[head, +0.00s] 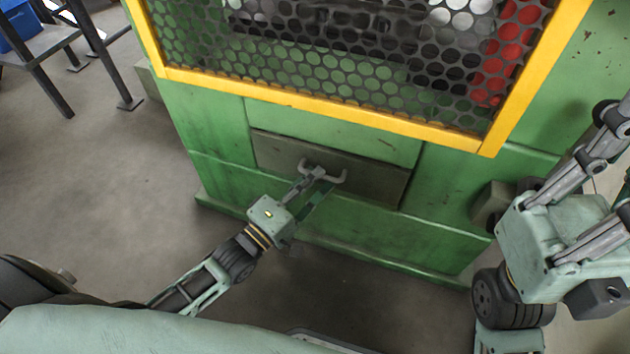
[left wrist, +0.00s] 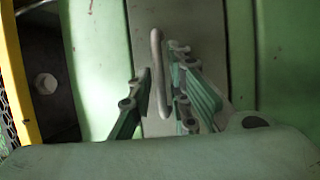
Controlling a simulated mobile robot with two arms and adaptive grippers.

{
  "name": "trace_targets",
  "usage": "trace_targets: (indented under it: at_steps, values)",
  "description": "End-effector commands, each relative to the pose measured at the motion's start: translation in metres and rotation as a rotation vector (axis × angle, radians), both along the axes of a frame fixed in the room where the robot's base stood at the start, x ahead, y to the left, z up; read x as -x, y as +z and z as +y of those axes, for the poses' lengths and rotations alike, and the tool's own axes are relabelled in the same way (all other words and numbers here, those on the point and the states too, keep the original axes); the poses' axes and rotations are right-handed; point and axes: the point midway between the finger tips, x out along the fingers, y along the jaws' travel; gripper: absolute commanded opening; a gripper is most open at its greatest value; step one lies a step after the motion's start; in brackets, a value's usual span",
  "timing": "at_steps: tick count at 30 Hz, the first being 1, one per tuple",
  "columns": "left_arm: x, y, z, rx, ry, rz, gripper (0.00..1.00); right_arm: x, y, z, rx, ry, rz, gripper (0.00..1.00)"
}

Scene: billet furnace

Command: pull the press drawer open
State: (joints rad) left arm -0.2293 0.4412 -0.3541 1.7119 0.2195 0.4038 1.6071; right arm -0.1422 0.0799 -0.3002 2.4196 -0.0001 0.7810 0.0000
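The press drawer (head: 375,181) is a dark grey panel low in the green press front, and it looks flush with the panels around it. Its pale handle (head: 339,178) is a bar that curves out from the panel. My left gripper (head: 315,183) is at the handle and hides part of it. In the left wrist view the handle (left wrist: 158,62) stands upright between the open fingers of my left gripper (left wrist: 162,85). A gap shows on each side of the bar. My right gripper (head: 612,180) is open and empty at the right edge, away from the drawer.
The green press (head: 450,200) carries a yellow-framed mesh guard (head: 340,75) above the drawer. A dark grey rack (head: 50,45) with a blue bin (head: 14,28) stands at the far left. The floor (head: 100,180) left of the press is clear.

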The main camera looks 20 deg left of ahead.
Motion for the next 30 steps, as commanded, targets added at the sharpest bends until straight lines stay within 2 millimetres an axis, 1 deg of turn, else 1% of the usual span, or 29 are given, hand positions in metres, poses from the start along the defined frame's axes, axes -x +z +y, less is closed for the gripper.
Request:
trace_targets:
  at_steps: [9, 15, 30]
  values:
    - [-0.0030, 0.0011, -0.0016, 0.001, 0.000, 0.000, 0.16, -0.0002, 0.0008, 0.0002, 0.000, 0.000, -0.002, 0.00]
    - [-0.0028, 0.0008, -0.0014, 0.000, 0.000, 0.000, 0.00, -0.0003, 0.0008, 0.0003, 0.000, 0.000, -0.002, 0.00]
    - [-0.0023, 0.0009, -0.0012, 0.002, 0.001, 0.001, 0.00, -0.0002, 0.0011, 0.0002, 0.000, 0.000, -0.003, 0.00]
